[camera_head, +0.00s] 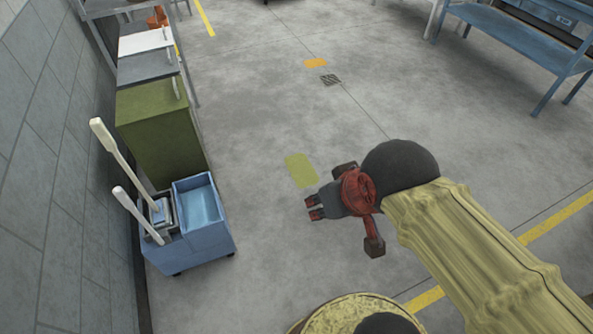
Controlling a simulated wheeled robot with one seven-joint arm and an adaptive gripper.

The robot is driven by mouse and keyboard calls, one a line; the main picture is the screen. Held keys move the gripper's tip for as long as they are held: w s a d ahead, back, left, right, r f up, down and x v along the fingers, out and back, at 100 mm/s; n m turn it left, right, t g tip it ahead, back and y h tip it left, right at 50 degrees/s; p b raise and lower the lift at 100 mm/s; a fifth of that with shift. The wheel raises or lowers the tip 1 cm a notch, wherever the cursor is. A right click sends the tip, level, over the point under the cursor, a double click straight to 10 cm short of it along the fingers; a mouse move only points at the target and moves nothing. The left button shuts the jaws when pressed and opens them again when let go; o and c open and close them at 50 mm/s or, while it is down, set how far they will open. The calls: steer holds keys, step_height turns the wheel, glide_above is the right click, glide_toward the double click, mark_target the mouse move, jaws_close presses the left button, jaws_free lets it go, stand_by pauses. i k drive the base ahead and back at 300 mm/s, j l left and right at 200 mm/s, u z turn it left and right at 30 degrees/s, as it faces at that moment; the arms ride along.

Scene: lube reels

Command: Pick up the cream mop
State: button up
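A long cream mop (121,156) stands tilted in a blue wheeled bucket cart (213,239) at the left. Its handle's thick end points up and toward the wall, and its lower end goes down into the dark wringer part, where the head is hidden. A second, shorter pale handle (138,216) leans from the same cart in front of it; I cannot tell whether it is another mop or the wringer lever. My gripper (314,207) is above the floor right of the cart, well apart from it, pointing left. Its two fingers show a small gap with nothing between them.
A green cabinet (157,130) stands right behind the cart, with grey shelving (150,68) beyond it. A grey block wall (40,170) runs close along the left. The floor between cart and gripper is clear. A blue bench (510,37) stands far right.

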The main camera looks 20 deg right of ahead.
mark_target(161, 216)
steer(key=i+j+u, duration=0.1)
steer(key=i+j, duration=0.15)
steer(key=i, duration=0.2)
steer(key=i+j, duration=0.2)
steer(key=i, duration=0.25)
steer(key=i+j+u, duration=0.15)
steer(key=i, duration=0.3)
